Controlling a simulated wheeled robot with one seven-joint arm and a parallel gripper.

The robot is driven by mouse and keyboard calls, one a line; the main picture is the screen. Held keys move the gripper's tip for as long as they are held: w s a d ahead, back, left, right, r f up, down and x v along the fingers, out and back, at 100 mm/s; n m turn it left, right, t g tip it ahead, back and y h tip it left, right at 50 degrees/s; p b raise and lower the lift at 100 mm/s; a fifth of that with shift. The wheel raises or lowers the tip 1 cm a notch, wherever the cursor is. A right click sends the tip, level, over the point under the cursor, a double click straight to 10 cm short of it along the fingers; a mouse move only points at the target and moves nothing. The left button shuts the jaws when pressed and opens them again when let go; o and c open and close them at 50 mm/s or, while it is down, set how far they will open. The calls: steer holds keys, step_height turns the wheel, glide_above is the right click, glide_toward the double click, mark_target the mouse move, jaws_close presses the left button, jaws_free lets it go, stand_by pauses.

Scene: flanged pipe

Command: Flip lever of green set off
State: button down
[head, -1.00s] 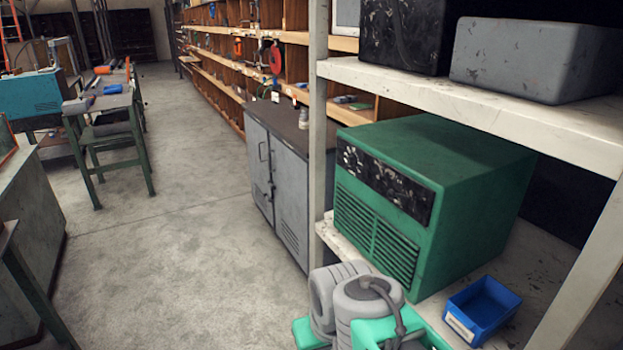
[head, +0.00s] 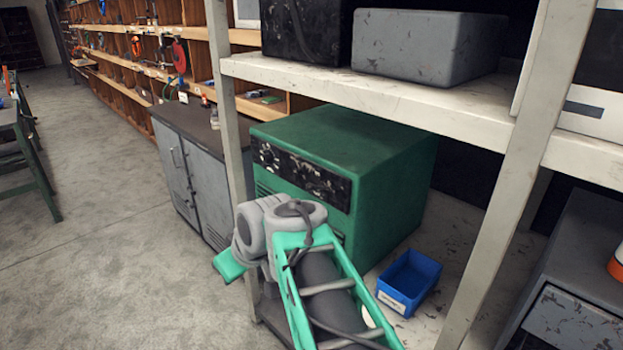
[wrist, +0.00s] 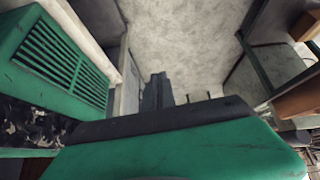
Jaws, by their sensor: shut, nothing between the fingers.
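The green set (head: 345,135) is a boxy green cabinet on the lower shelf. Its front has a worn black panel (head: 290,168) with knobs near the top. I cannot make out the lever. My arm stands in front of the set and covers much of its lower front in the head view. In the wrist view the set's vented front (wrist: 62,55) is at the left, with part of the black panel below it. My gripper (wrist: 158,88) shows there as dark fingers, shut and empty, beside the set and apart from it.
A blue bin (head: 408,282) sits on the shelf right of the set. A pale shelf post (head: 228,110) stands left of the set, and another (head: 505,190) to the right. The upper shelf (head: 400,95) runs above. Open floor (head: 110,250) lies at the left.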

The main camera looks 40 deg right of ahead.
mark_target(318, 188)
steer(key=s+d+r+n+t+h, duration=0.1)
steer(key=d+r+t, duration=0.1)
steer(key=d+r, duration=0.5)
steer(key=s+d+r+n+t+h+p, duration=0.1)
steer(key=d+r+t+h, duration=0.1)
steer(key=d+r, duration=0.6)
steer(key=d+t, duration=0.1)
steer(key=d, duration=0.6)
steer(key=shift+s+d+r+p, duration=0.25)
steer(key=shift+s+d+p, duration=0.05)
steer(key=shift+s+d, duration=0.1)
steer(key=shift+w, duration=0.1)
steer(key=w+d+f+p, duration=0.4)
steer(key=w+f, duration=0.4)
steer(key=w, duration=0.1)
steer(key=shift+f, duration=0.2)
steer(key=shift+d+f, duration=0.1)
steer(key=shift+d, duration=0.05)
